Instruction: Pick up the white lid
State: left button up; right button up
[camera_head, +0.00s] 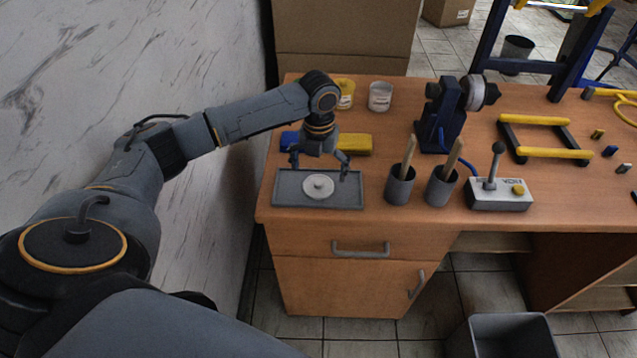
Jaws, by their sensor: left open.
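The white lid (319,187) is a round disc with a small knob in its middle. It lies flat in the grey rectangular tray (285,200) at the left front of the desk. My left gripper (319,170) is open, fingers pointing down, just behind and above the lid, with its fingers spread to either side. I cannot tell how high it is above the tray. It holds nothing. My right gripper does not show.
Two grey cups with sticks, the nearer left one (399,188), stand right of the tray. A control box with a lever (500,194) is further right. Behind the gripper are a yellow block (357,145), a yellow jar (346,95) and a white jar (380,97). A marble wall is at left.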

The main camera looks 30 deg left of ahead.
aim_at(318, 183)
pick_arm(q)
jog(key=shift+f, duration=1.5)
jog(key=c, duration=1)
jog(key=shift+s, duration=0.15)
jog(key=c, duration=0.3)
